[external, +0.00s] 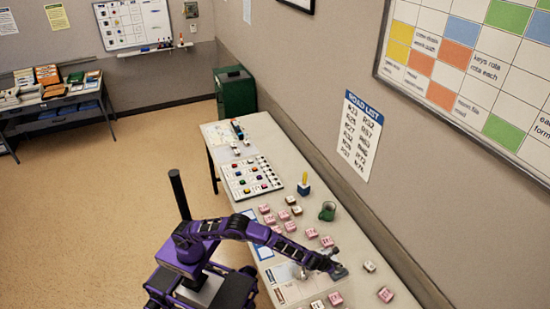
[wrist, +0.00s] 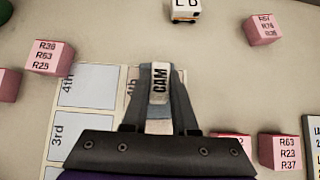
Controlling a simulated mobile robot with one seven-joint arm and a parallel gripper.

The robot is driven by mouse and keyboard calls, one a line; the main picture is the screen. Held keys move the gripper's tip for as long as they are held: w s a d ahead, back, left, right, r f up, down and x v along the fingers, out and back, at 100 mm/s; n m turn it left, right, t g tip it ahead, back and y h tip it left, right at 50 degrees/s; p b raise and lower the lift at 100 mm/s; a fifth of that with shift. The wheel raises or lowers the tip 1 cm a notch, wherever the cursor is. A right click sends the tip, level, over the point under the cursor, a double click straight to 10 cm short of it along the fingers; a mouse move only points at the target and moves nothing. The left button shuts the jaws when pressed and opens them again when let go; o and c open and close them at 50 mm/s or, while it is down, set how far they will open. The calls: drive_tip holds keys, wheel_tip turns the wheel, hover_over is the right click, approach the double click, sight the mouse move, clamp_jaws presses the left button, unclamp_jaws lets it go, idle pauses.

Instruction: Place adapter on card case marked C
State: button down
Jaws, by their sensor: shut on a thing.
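My gripper (external: 337,270) is low over the near part of the long table. In the wrist view my gripper (wrist: 160,100) is shut on a small pale thing lettered CAM (wrist: 160,78), upright between the fingers. I cannot tell whether this is the adapter. It is above a printed sheet (wrist: 88,85) with boxes labelled 3rd and 4th; I cannot tell whether it touches it. No card case marked C can be made out. A white block with dark letters (wrist: 186,10) sits beyond the gripper and shows at the right in the external view (external: 369,266).
Pink blocks with R-numbers stand around the sheet, one at left (wrist: 50,57), one at upper right (wrist: 262,29) and one at lower right (wrist: 280,151). A green mug (external: 327,211) and a board with coloured pieces (external: 250,177) are farther along the table.

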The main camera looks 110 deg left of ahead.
drive_tip(key=c, duration=0.7)
unclamp_jaws()
drive_tip(key=shift+f, duration=0.15)
drive_tip(key=shift+r, duration=0.25)
drive_tip(key=p+v, duration=0.1)
drive_tip(key=v, duration=1.1)
